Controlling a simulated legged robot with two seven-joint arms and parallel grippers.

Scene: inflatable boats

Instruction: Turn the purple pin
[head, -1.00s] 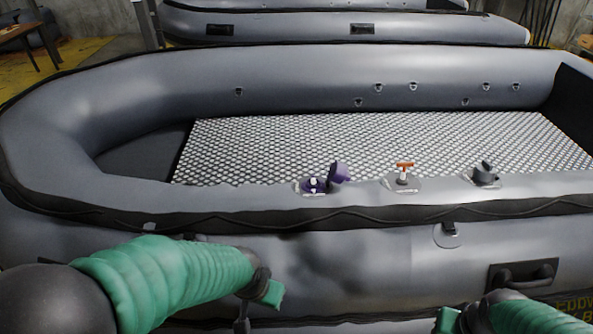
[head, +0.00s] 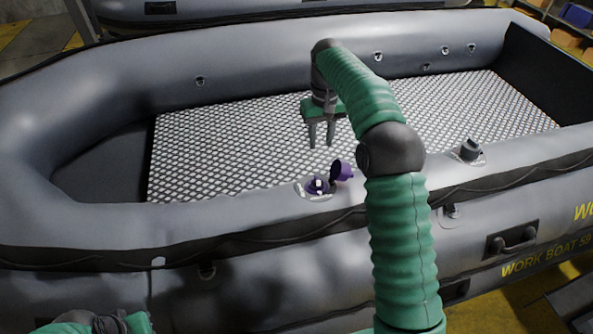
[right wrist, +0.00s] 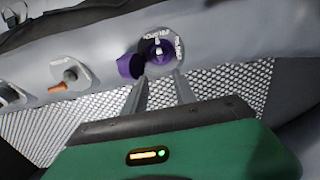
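The purple valve (head: 318,187) with a white pin-like centre sits in a round fitting on the near tube of the grey boat. Its purple cap (head: 342,171) hangs open beside it. In the right wrist view the valve (right wrist: 160,51) is just beyond the fingertips and the cap (right wrist: 130,66) is left of it. My right gripper (head: 321,142) points down above the boat floor, beyond the valve in the picture; its fingers (right wrist: 160,77) are apart and empty. My left gripper (head: 105,324) shows only partly at the bottom left edge; its fingers cannot be made out.
A dark-capped valve (head: 470,150) sits farther right on the same tube. An orange-handled valve (right wrist: 66,78) shows in the right wrist view; my right arm hides it in the head view. The patterned boat floor (head: 220,150) is clear. Another boat (head: 230,12) lies behind.

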